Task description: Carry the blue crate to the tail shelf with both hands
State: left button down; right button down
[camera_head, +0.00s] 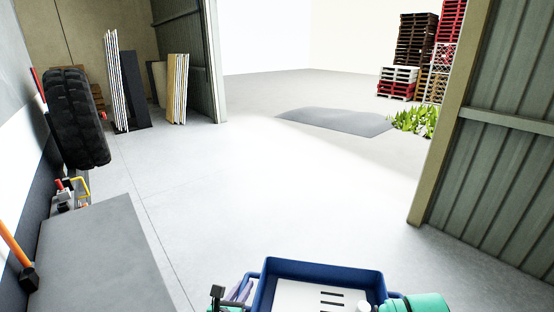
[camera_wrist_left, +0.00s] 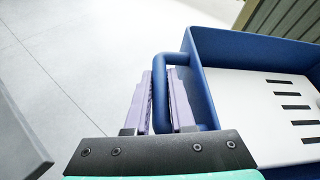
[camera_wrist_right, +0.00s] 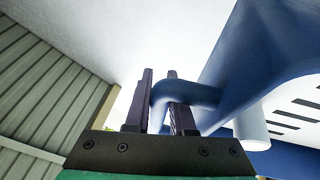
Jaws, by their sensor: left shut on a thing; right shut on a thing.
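The blue crate (camera_head: 322,267) is at the bottom of the head view, in front of me. In it are a white slotted panel (camera_head: 300,295) and a small white cylinder (camera_head: 363,306). My left gripper (camera_head: 238,291) is shut on the crate's left handle (camera_wrist_left: 160,95). My right gripper (camera_wrist_right: 160,85) is shut on the right handle (camera_wrist_right: 195,92), with the crate wall beside it. The crate's near side is cut off in the head view. A flat grey surface (camera_head: 95,260) lies at lower left; I cannot tell whether it is the tail shelf.
A black tyre (camera_head: 77,118) and a white-and-dark body side stand at left. Boards (camera_head: 177,90) lean in the back left corner. A corrugated door panel (camera_head: 505,150) stands at right. A grey mound (camera_head: 335,121) and pallets (camera_head: 412,55) are farther off. The middle floor is clear.

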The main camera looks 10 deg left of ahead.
aim_at(99, 258)
jog(key=i+j+u, duration=0.15)
jog(key=i+u, duration=0.7)
jog(key=i+l+u, duration=0.2)
jog(key=i+u, duration=0.2)
jog(key=i+l+u, duration=0.4)
jog(key=i+u, duration=0.1)
jog(key=u, duration=0.3)
jog(key=i+j+u, duration=0.1)
jog(key=u, duration=0.25)
jog(key=i+u, duration=0.15)
jog(key=u, duration=0.25)
jog(key=i+u, duration=0.1)
jog(key=u, duration=0.25)
jog(key=i+l, duration=0.15)
